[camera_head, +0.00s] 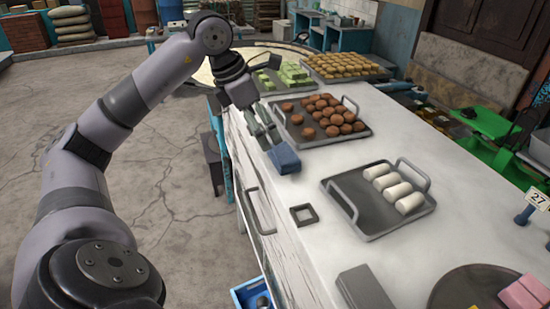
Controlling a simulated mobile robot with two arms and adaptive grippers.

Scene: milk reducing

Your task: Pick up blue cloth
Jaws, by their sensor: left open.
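The blue cloth (285,159) is a small folded block. It lies on the white counter (316,173) near its left edge, in front of the tray of brown balls. My left gripper (268,140) reaches in from the left over the counter edge and points down at the cloth. Its fingers are open, with the tips just behind the cloth and close to it. I cannot tell whether they touch it. My right gripper is not in view.
A tray of brown balls (361,133) stands close behind the cloth. A tray with white rolls (372,236) is to the right. A small dark square frame (303,215) and a grey block (363,288) lie nearer. The counter between the cloth and square frame is clear.

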